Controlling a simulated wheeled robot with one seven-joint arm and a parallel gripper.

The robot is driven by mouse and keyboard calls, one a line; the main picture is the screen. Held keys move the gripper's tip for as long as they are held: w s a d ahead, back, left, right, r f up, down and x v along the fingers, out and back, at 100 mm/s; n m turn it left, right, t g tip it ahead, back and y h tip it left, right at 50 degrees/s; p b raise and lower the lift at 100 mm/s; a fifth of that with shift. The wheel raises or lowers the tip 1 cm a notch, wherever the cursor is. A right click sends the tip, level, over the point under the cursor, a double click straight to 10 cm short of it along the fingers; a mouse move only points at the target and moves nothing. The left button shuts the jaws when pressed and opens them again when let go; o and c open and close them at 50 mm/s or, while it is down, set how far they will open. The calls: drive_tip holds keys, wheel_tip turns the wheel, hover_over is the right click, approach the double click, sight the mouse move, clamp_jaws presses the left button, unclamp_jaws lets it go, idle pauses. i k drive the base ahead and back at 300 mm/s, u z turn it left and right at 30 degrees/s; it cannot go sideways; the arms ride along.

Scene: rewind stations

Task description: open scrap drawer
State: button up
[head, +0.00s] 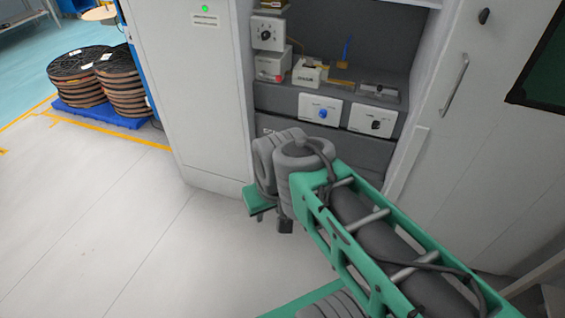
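A dark grey drawer-like front (355,158) sits low in the cabinet recess, under the row of control boxes. I cannot read a label that marks it as the scrap drawer. It looks closed, but my arm hides much of it. My arm reaches in from the lower right, with its grey wrist in front of the recess. My gripper (285,226) is mostly hidden under the wrist, low in front of the cabinet. Only a small dark part shows, and its fingers cannot be made out. No contact with the drawer front is visible.
A control box with a blue knob (320,109) and another with a dark knob (372,121) stand above. A tall white cabinet (190,85) is left; a door with a bar handle (454,85) is right. Cable reels (82,75) sit far left. The left floor is clear.

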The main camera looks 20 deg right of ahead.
sight(374, 154)
drive_tip(key=u, duration=0.6)
drive_tip(key=i, duration=1)
drive_tip(key=z, duration=0.45)
